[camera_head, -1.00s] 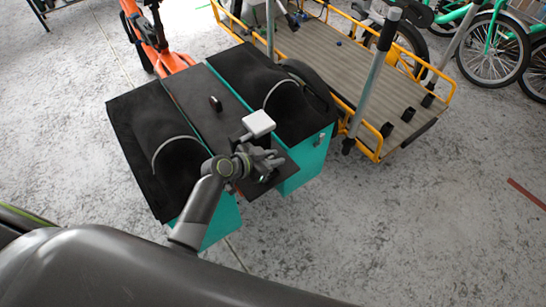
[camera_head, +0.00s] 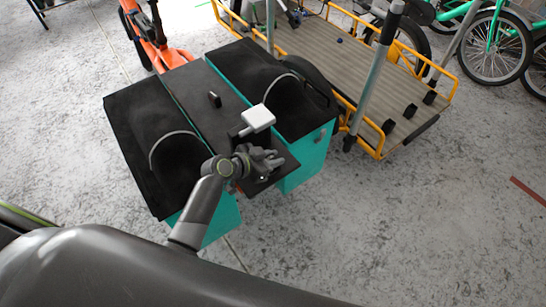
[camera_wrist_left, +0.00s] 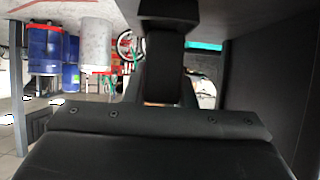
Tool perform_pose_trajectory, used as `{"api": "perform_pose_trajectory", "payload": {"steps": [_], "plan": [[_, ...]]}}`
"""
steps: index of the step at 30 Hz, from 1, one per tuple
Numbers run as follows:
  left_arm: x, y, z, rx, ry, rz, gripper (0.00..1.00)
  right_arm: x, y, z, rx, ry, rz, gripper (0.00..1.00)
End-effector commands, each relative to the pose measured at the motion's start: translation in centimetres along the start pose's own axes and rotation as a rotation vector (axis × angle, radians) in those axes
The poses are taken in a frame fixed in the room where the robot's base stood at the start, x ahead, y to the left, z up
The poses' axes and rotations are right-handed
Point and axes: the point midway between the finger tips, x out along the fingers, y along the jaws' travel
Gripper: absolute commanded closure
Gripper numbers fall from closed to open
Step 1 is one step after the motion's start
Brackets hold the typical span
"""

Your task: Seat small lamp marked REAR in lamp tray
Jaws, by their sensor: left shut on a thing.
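My left gripper (camera_head: 266,160) is low over the near end of a dark middle panel (camera_head: 198,88), between two black lids. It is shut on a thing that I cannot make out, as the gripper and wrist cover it. A small white box-like thing (camera_head: 257,118) stands on a dark support just beyond the gripper. A small dark upright piece (camera_head: 214,99) is farther back on the panel. I can read no REAR marking, and I cannot tell which part is the lamp tray. In the left wrist view, a dark block (camera_wrist_left: 165,60) hangs at top centre.
Teal cases (camera_head: 308,163) under the black lids flank the panel. A yellow-railed cargo deck (camera_head: 345,70) with a grey post (camera_head: 374,75) is close on the right. An orange bike (camera_head: 155,45) stands behind.

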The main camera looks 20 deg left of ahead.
Motion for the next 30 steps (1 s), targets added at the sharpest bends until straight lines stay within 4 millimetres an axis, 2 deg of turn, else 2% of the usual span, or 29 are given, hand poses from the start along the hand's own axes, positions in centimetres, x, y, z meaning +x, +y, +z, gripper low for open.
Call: {"api": "perform_pose_trajectory", "payload": {"steps": [14,15,20,30], "plan": [[0.7,0.0,1.2,0.000,0.000,0.000,0.99,1.3,-0.1,0.1,0.000,0.000,0.000,0.64],[0.6,0.0,1.0,0.000,0.001,0.000,0.73,1.2,-0.1,0.1,0.000,0.000,0.000,0.64],[0.6,0.0,1.0,0.000,0.000,0.000,0.52,1.1,-0.1,0.1,0.000,0.000,0.000,0.64],[0.6,0.0,1.0,0.000,0.000,0.000,0.51,1.1,-0.1,0.0,0.000,0.000,0.000,0.64]]}}
